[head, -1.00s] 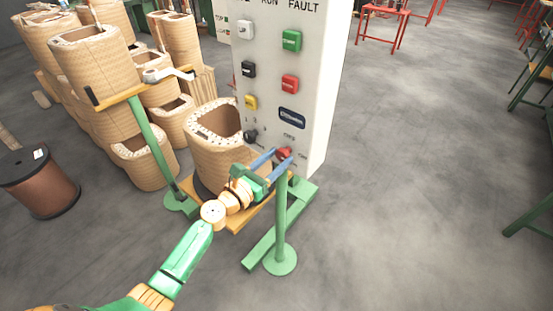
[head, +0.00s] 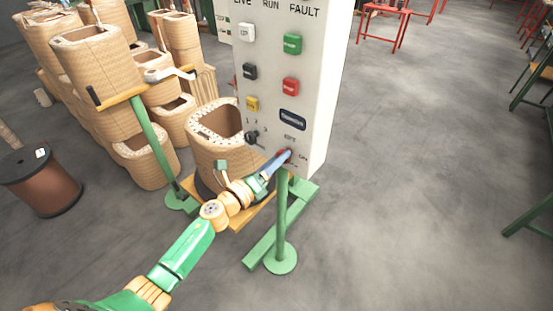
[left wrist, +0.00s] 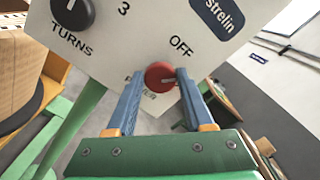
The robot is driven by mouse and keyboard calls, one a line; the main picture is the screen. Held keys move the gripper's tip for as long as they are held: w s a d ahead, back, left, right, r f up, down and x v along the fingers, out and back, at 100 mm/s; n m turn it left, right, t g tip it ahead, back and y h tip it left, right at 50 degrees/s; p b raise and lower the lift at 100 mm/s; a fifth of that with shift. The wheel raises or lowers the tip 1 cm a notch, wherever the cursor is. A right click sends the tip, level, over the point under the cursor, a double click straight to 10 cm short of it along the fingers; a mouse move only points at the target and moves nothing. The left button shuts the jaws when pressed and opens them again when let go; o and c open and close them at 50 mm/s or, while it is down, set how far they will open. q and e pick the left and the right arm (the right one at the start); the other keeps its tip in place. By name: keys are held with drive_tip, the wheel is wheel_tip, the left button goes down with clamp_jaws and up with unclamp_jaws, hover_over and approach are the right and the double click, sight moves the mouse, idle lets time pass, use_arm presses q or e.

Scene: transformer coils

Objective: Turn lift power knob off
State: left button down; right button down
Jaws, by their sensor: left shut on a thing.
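The red power knob (left wrist: 160,75) is on the lower right of the white control panel (left wrist: 140,45). In the left wrist view it sits between the blue fingertips of my left gripper (left wrist: 160,78), which is shut on it. The word OFF is printed up and to the right of the knob, with partly hidden lettering below it. In the head view my left gripper (head: 283,158) reaches the panel's lower right and covers most of the knob (head: 288,154). My right gripper is out of view.
A black turns knob (head: 251,137) is left on the panel, below coloured buttons. A green post (head: 281,230) stands just under my left gripper. A wound coil (head: 212,145) stands beside the panel, with more coils behind. The grey floor at right is open.

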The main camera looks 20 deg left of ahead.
use_arm(q)
drive_tip(key=shift+f+n+p, duration=0.1)
drive_tip(key=shift+n+p, duration=0.45)
drive_tip(key=shift+n, duration=3.65)
drive_tip(key=shift+c, duration=1.5)
unclamp_jaws()
drive_tip(key=v, duration=0.7)
